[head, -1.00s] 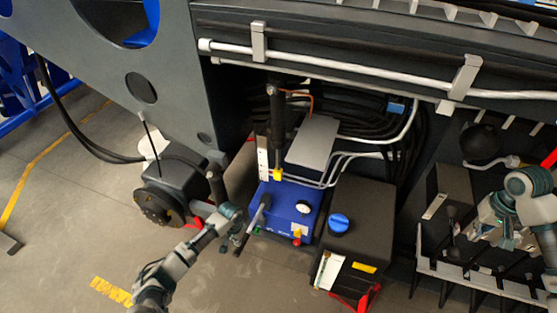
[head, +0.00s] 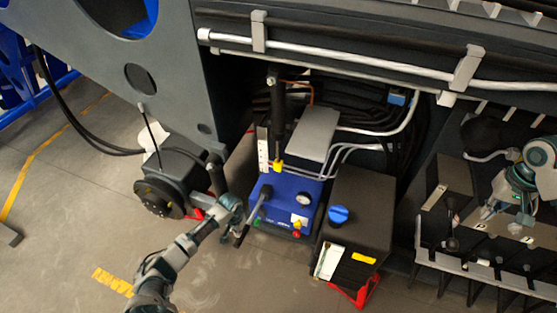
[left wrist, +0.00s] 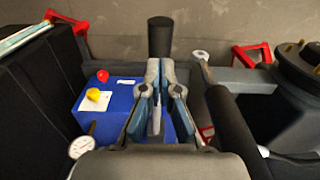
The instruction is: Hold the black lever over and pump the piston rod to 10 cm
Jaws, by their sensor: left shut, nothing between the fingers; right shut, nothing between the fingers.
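The piston rod stands upright in a black cylinder (head: 277,108) above the blue pump unit (head: 287,212), with a yellow marker (head: 278,166) at its lower end beside a pale scale strip (head: 263,150). A pump handle (head: 256,205) slants down from the blue unit. My left gripper (head: 238,214) is beside this handle. In the left wrist view its fingers (left wrist: 155,100) are shut and empty, and a black grip end (left wrist: 160,36) shows just beyond them. My right gripper (head: 489,211) is shut and empty, right of a thin black lever (head: 451,228); contact cannot be told.
A black tank (head: 355,215) with a blue cap stands right of the pump. A dark drum-like unit (head: 165,190) stands left of it. Pipes and hoses run behind. A slotted grey rail (head: 480,270) lies below my right gripper. Floor is free at lower left.

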